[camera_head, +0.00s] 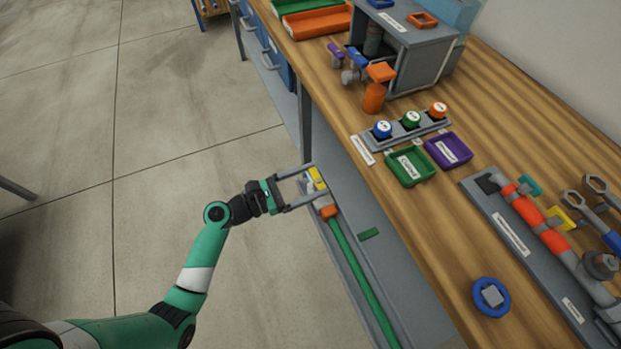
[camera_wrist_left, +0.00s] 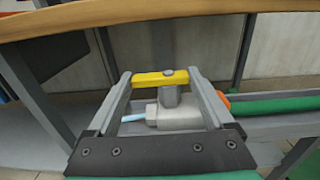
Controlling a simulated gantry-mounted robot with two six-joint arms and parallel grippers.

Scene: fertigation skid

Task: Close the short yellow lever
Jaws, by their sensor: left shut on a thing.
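The short yellow lever (camera_head: 316,176) sits on a grey valve body at the top end of a green pipe, low beside the bench. My right gripper is in neither view.
The wooden bench (camera_head: 450,240) overhangs beside the valve, with its edge close to my left gripper. An orange fitting (camera_head: 328,211) joins the green pipe (camera_head: 352,262). Another yellow handle (camera_head: 565,217) stands on a bench-top pipe. Open floor lies to the left.

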